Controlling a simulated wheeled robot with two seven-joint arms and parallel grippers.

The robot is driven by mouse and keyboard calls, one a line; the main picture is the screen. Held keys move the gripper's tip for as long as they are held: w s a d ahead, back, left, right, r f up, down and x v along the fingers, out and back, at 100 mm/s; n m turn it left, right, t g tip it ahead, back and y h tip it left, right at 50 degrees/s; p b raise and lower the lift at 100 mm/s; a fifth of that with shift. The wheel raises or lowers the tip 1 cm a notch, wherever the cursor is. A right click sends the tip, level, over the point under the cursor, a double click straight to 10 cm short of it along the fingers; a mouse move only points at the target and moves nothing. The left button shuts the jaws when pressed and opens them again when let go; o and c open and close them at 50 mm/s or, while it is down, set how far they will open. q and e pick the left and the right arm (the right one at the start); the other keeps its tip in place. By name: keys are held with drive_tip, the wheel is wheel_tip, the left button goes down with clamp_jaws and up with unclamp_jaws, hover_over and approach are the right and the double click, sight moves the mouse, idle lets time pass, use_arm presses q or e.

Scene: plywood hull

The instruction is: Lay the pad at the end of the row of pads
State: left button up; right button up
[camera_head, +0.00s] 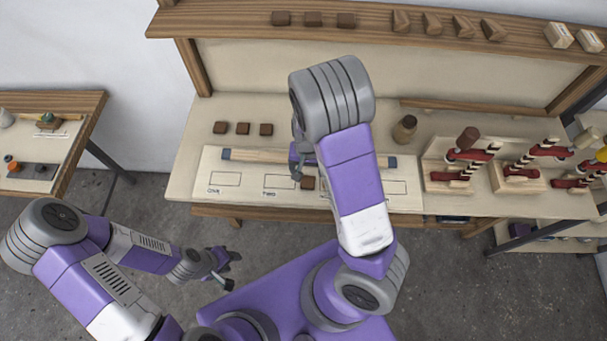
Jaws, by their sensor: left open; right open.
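Several small brown square pads show. On the bench, a row of three pads (242,128) lies at the left, behind the white sheet (235,165). Another brown pad (308,183) is at the front of the sheet, right of the box marked TWO, partly hidden by my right arm. My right gripper (297,174) is open, beside this pad at its upper left; its other finger is hard to see, so I cannot tell whether they touch. My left gripper (226,270) is open and empty, low in front of the bench.
A long wooden bar (260,156) with blue ends lies across the sheet, partly behind my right arm. A brown jar (404,128) and red clamps on wooden blocks (446,178) stand to the right. The upper shelf (375,26) holds brown squares, wedges and pale blocks.

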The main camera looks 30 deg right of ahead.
sight(308, 181)
drive_tip(key=f, duration=0.2)
drive_tip(key=s+f+b, duration=0.1)
drive_tip(key=f, duration=0.2)
drive_tip(key=shift+s, duration=0.1)
drive_tip(key=shift+f, duration=0.5)
drive_tip(key=shift+r, duration=0.1)
drive_tip(key=c, duration=1.2)
drive_tip(key=shift+r, duration=0.1)
